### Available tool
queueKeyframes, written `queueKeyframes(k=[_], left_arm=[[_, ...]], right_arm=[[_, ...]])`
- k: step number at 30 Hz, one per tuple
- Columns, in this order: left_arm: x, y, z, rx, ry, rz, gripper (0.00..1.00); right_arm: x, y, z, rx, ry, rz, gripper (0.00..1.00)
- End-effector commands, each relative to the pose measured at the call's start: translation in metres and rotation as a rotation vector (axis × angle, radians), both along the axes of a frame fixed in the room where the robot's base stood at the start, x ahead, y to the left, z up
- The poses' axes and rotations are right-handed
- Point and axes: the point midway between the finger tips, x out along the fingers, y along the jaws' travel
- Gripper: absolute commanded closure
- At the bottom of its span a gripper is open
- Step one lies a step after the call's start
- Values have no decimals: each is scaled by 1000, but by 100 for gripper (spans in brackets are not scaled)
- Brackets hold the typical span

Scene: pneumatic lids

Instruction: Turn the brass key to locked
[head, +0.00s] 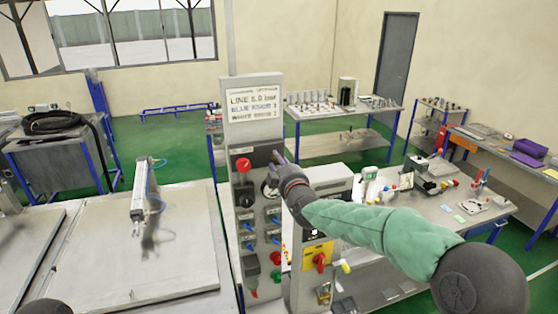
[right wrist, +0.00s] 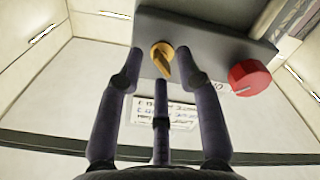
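The brass key (right wrist: 161,62) sits in a round brass lock on the grey control panel (head: 246,137). In the right wrist view its bow points down and slightly right. My right gripper (right wrist: 163,60) is at the panel face with its purple fingers spread to either side of the key. Gaps show between the fingers and the key. A third finger lies below it in that view. In the head view my right gripper (head: 276,170) is at the panel's right edge and the key is hidden. My left gripper is not in view.
A red knob (right wrist: 250,78) is beside the key and also shows in the head view (head: 243,164). A black knob (head: 244,196) and several blue-handled valves are lower on the panel. A line-pressure sign (head: 255,104) is above. A yellow plate with a red knob (head: 319,258) stands right.

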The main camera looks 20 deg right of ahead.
Motion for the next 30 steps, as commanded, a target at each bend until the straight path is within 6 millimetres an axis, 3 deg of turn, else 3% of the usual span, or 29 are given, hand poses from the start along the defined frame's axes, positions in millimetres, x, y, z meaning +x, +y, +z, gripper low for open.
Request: queueKeyframes(k=[10, 14, 23, 30], left_arm=[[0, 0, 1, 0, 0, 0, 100], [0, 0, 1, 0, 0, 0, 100], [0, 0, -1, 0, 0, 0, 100], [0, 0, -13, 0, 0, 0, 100]], right_arm=[[3, 0, 0, 0, -1, -1, 64], [3, 0, 0, 0, 0, 0, 100], [3, 0, -1, 6, 0, 0, 100], [3, 0, -3, 79, 2, -1, 100]])
